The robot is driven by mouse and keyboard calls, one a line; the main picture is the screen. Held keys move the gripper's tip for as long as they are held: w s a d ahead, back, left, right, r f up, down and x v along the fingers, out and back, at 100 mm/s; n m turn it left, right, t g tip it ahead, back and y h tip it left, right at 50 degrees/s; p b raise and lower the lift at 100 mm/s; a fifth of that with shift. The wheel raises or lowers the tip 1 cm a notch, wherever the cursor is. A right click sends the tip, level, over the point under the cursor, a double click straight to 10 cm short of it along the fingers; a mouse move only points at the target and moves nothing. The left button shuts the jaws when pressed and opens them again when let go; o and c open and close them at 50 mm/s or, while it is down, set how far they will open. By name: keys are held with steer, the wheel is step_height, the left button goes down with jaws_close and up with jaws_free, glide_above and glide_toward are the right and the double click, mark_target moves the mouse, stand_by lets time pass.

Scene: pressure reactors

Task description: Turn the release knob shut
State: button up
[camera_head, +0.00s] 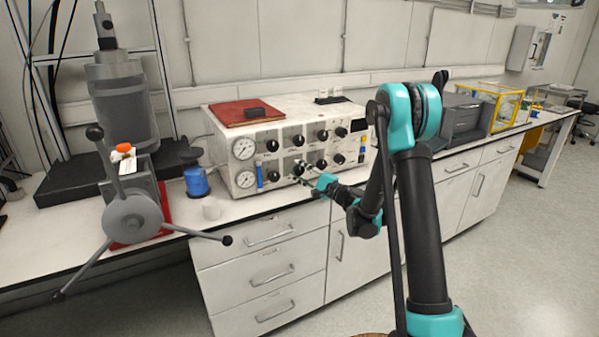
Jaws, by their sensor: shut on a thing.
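The white control box (285,112) stands on the bench and has two rows of black knobs on its front panel. Labels are too small to read, so I cannot tell by name which one is the release knob. My gripper (303,173) is at the lower row, near its left-middle part, and is shut on a knob there. My gripper's fingers are small in this view and partly cover the knob, so its turn angle is not clear. My teal and black arm reaches in from the right, in front of the box's right part.
Two round gauges (244,149) are at the panel's left. A grey reactor with a spoked handle (132,217) is further left. A red folder (246,112) lies on top.

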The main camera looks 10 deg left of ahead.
steer(key=shift+m+t, duration=0.3)
steer(key=shift+m, duration=0.3)
steer(key=o, duration=1.2)
steer(key=shift+c, duration=0.2)
